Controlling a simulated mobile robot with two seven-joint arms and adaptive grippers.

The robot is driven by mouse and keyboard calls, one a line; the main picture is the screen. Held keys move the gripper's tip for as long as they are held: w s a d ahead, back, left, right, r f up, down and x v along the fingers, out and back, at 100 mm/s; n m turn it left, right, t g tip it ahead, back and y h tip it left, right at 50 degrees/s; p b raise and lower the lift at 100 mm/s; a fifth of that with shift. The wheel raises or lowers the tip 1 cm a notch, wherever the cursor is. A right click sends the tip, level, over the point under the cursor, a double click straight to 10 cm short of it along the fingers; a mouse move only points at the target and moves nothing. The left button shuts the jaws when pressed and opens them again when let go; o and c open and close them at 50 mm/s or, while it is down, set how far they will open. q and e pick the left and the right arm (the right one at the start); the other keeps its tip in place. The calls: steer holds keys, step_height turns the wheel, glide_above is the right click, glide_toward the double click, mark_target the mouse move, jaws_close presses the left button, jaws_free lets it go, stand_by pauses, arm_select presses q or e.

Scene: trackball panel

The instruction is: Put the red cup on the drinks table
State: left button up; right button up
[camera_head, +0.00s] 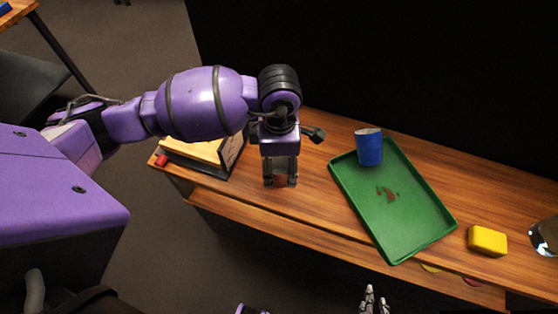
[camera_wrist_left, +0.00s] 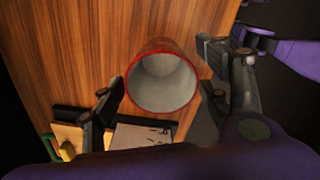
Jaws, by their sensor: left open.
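The red cup (camera_wrist_left: 162,82) stands upright on the wooden surface in the left wrist view, with a red rim and a pale, empty inside. My left gripper (camera_wrist_left: 160,85) is open above it, with one finger on each side of the rim; I cannot tell whether they touch. In the head view my left gripper (camera_head: 280,182) points down over the bench, and I cannot make out the cup there. My right gripper (camera_head: 373,300) is only partly in view at the bottom edge. No table is clearly marked as the drinks table.
On the wooden bench (camera_head: 318,190), a green tray (camera_head: 418,220) holds a blue cup (camera_head: 369,147) and brown stains. A yellow block (camera_head: 487,240) lies to its right, near a shiny object (camera_head: 545,235). A dark-edged board (camera_head: 205,155) lies left. Another wooden table (camera_head: 14,13) is at the top left.

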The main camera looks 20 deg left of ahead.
arm_select(q)
step_height(320, 180, up, 12)
steer(key=shift+r, duration=0.15)
